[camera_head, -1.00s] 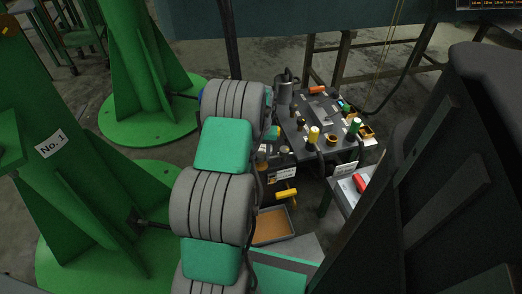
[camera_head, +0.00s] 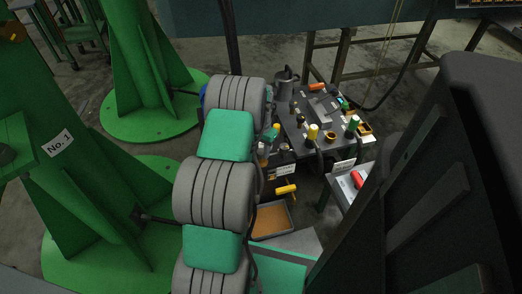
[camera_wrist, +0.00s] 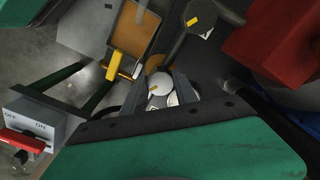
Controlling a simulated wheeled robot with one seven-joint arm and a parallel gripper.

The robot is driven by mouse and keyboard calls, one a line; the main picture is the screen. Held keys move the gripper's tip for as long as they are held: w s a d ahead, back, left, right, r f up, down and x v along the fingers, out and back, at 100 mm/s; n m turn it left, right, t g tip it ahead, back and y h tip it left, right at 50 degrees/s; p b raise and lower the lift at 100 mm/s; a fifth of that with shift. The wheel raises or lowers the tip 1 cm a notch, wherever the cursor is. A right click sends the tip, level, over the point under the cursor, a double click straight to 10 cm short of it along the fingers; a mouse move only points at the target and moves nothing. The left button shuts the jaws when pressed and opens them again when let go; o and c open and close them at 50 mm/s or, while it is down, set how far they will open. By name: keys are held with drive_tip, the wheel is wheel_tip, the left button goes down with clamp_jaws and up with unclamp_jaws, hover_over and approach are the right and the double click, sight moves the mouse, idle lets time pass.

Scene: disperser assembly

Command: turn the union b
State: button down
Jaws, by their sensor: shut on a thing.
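In the wrist view my gripper (camera_wrist: 160,93) has its two dark fingers on either side of a small pale round part (camera_wrist: 159,80) with a yellow mark. The fingers are shut on this part, which I take to be union b. Its lower side is hidden by the gripper body, and I cannot tell how far it is turned.
A black workbench (camera_head: 318,133) carries several fittings and coloured handles. A yellow-handled valve (camera_head: 286,189) juts out above an orange-brown tray (camera_head: 271,220). An ON/OFF switch box (camera_wrist: 40,122) with a red lever and a red block (camera_wrist: 266,35) are close to the gripper. Green stands fill the left.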

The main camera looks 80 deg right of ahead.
sight(262, 151)
drive_tip(key=shift+s+d, duration=0.1)
drive_tip(key=shift+s, duration=0.1)
drive_tip(key=c, duration=1.2)
unclamp_jaws()
drive_tip(key=shift+o, duration=1.2)
drive_tip(key=shift+w, duration=0.1)
wheel_tip(262, 151, up, 8)
drive_tip(key=p, duration=0.2)
drive_tip(key=shift+p, duration=0.3)
drive_tip(key=shift+f, duration=0.1)
